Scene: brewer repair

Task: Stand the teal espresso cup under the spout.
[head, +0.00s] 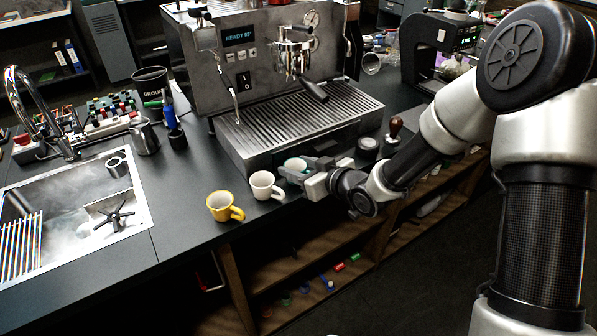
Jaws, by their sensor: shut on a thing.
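The teal espresso cup (295,164) is at the front edge of the counter, just in front of the espresso machine's drip tray. My gripper (298,173) is shut on it, and the fingers hide much of the cup. Only its pale rim and teal inside show clearly. I cannot tell whether the cup touches the counter. The espresso machine (205,62) stands behind, its display lit. The spout with the portafilter (293,62) hangs above the slatted drip tray (262,135), behind and above the cup. The tray below the spout is bare.
A white cup (264,185) and a yellow cup (222,207) stand left of my gripper along the counter edge. A steam wand (231,88) hangs at the tray's left. A sink (140,215) is at left.

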